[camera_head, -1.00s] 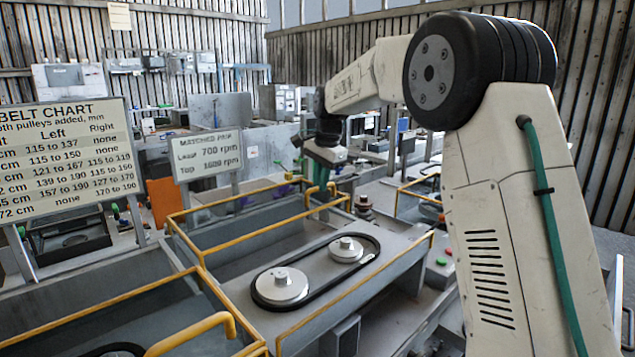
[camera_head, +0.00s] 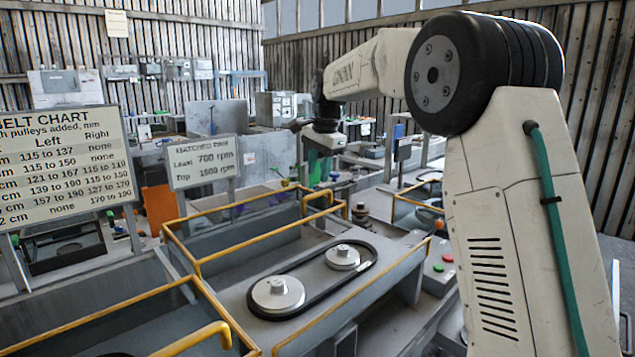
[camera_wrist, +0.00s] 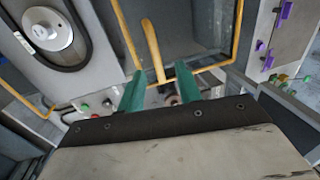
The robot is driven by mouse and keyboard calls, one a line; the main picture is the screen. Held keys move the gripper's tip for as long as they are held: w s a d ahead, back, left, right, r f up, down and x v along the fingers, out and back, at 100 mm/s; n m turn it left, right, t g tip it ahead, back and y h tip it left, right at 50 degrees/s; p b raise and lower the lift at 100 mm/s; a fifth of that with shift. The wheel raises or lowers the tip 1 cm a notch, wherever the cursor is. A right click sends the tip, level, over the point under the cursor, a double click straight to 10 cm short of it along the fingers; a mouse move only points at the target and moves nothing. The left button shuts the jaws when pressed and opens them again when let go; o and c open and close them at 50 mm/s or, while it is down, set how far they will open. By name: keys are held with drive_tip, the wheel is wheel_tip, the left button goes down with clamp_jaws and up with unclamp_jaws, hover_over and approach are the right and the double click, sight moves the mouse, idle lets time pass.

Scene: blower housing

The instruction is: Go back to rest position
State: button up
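My gripper (camera_head: 319,163) hangs from my raised arm in the head view, above and behind the yellow-railed housing. In the wrist view its two green fingers (camera_wrist: 161,88) stand apart with a clear gap and nothing held between them. A yellow handle (camera_wrist: 152,45) shows beyond the gap, apart from the fingers as far as I can tell. In the head view a black belt (camera_head: 312,281) runs around two silver pulleys, the larger one (camera_head: 278,293) in front and the smaller one (camera_head: 342,256) behind.
A belt chart board (camera_head: 70,165) and a speed sign (camera_head: 203,162) stand at the left. Yellow rails (camera_head: 199,272) edge the housing bays. Red and green buttons (camera_head: 447,256) sit on a box right of the belt. Purple pieces (camera_wrist: 285,10) show at right in the wrist view.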

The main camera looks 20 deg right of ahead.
drive_tip(key=r, duration=0.2)
drive_tip(key=shift+s+d+r, duration=0.15)
drive_tip(key=shift+s+r, duration=0.05)
drive_tip(key=shift+r, duration=0.1)
drive_tip(key=s+a+f+n, duration=0.1)
drive_tip(key=s+f+n, duration=0.2)
drive_tip(key=s, duration=1.2)
drive_tip(key=s+a+f+n, duration=0.1)
drive_tip(key=s+f+n, duration=0.3)
drive_tip(key=s, duration=1.2)
drive_tip(key=s+a+f+n, duration=0.1)
drive_tip(key=s+f+n, duration=0.3)
drive_tip(key=s, duration=1.2)
drive_tip(key=n, duration=0.2)
drive_tip(key=shift+s+a+f+n+g+h, duration=0.15)
drive_tip(key=shift+a+f+n+g+h, duration=0.15)
drive_tip(key=shift+h, duration=0.1)
